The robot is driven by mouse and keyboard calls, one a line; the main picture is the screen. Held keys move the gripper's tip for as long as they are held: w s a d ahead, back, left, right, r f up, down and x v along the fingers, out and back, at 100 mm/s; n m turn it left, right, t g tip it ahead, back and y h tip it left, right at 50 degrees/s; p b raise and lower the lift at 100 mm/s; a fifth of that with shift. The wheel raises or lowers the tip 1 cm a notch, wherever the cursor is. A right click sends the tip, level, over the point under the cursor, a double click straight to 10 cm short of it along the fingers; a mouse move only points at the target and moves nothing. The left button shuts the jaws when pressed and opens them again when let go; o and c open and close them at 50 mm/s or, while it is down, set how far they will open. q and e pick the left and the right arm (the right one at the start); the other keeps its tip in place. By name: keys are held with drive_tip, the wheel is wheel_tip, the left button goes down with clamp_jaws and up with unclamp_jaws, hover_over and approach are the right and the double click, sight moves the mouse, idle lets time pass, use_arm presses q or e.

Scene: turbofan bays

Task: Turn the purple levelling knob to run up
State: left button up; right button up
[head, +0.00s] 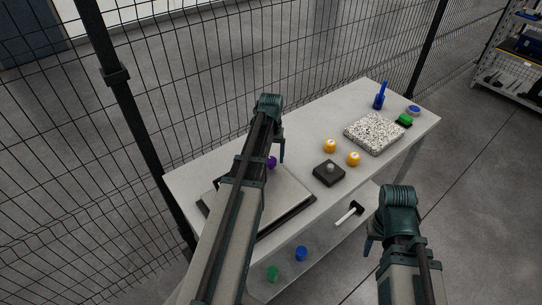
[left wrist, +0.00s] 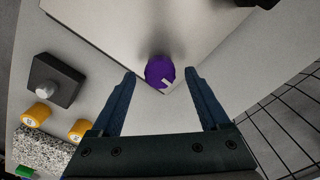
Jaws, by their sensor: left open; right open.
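The purple knob (head: 271,162) sits at a corner of a pale square plate (head: 288,189) on the table. In the left wrist view the purple knob (left wrist: 160,72) is round with a small white mark on its lower right. My left gripper (head: 281,155) is open, and its two fingers (left wrist: 160,75) appear on either side of the knob, with a gap on both sides. I cannot tell how far above the knob the tips are. My right gripper (head: 369,244) is open and empty, off the table's front side.
Right of the plate are a dark block with a grey knob (head: 328,173), two yellow pieces (head: 330,146), a speckled slab (head: 373,133), a blue bottle (head: 380,96) and a green item (head: 404,120). A hammer (head: 349,213) lies on the lower shelf. A mesh fence (head: 200,75) stands behind.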

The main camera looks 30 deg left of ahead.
sight(271, 159)
use_arm(q)
wheel_tip(271, 159, up, 13)
drive_tip(key=p, duration=1.2)
drive_tip(key=shift+f, duration=0.15)
drive_tip(key=shift+d+f, duration=0.1)
drive_tip(key=s+d+f+m+b, duration=0.2)
drive_tip(key=s+d+f+b, duration=0.2)
drive_tip(key=d, duration=0.6)
drive_tip(key=s+d+f+m+b, duration=0.3)
drive_tip(key=s+d+f+b, duration=0.2)
drive_tip(key=d, duration=0.5)
drive_tip(key=s+d+f+m+y+b, duration=0.1)
drive_tip(key=s+d+f+m+b, duration=0.2)
drive_tip(key=s+d, duration=0.5)
drive_tip(key=shift+d+f+b, duration=0.75)
drive_tip(key=shift+d+b, duration=0.15)
drive_tip(key=shift+d, duration=0.25)
